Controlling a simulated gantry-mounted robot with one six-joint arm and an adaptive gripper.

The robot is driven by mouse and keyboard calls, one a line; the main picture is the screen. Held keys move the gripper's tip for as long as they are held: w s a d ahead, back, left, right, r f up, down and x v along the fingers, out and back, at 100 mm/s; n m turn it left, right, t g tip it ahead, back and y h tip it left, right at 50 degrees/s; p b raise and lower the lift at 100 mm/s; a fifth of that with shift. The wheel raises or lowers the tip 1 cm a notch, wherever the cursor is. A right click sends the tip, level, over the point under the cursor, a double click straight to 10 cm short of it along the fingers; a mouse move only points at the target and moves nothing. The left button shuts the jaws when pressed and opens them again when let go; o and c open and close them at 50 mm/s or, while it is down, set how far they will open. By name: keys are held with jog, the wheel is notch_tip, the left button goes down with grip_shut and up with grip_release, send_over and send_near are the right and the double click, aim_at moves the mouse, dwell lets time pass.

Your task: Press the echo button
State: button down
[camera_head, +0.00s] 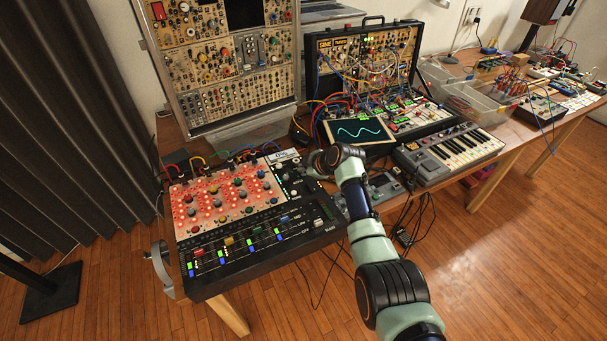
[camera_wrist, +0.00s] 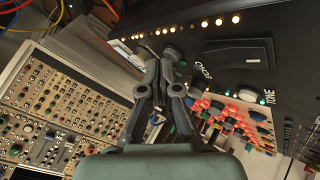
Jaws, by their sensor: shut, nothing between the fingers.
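A black console (camera_head: 270,258) with a red-lit panel of knobs stands at the table's front left. In the wrist view, a label that seems to read ECHO (camera_wrist: 204,72) is on its black face. A round grey button or knob (camera_wrist: 172,53) shows beside the label, partly behind my fingertips. My gripper (camera_wrist: 160,60) is shut and empty, with its tips over or at this round control; I cannot tell whether they touch it. In the head view my gripper (camera_head: 312,168) is over the console's upper right part, and the echo button is hidden or too small to make out.
A screen with a wave trace (camera_head: 358,132) and a keyboard synth (camera_head: 450,152) stand to the right. A tall modular case (camera_head: 225,60) stands behind. In the wrist view, a row of lit lamps (camera_wrist: 204,23), a slider (camera_wrist: 245,55) and a pale TONE knob (camera_wrist: 249,94) are nearby.

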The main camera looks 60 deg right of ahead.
aim_at(304, 175)
dwell(0.3)
jog(key=shift+r+p, duration=0.35)
notch_tip(304, 175, up, 6)
jog(key=p, duration=0.4)
jog(key=shift+r+p, duration=0.1)
jog(key=shift+p, duration=0.25)
dwell(0.3)
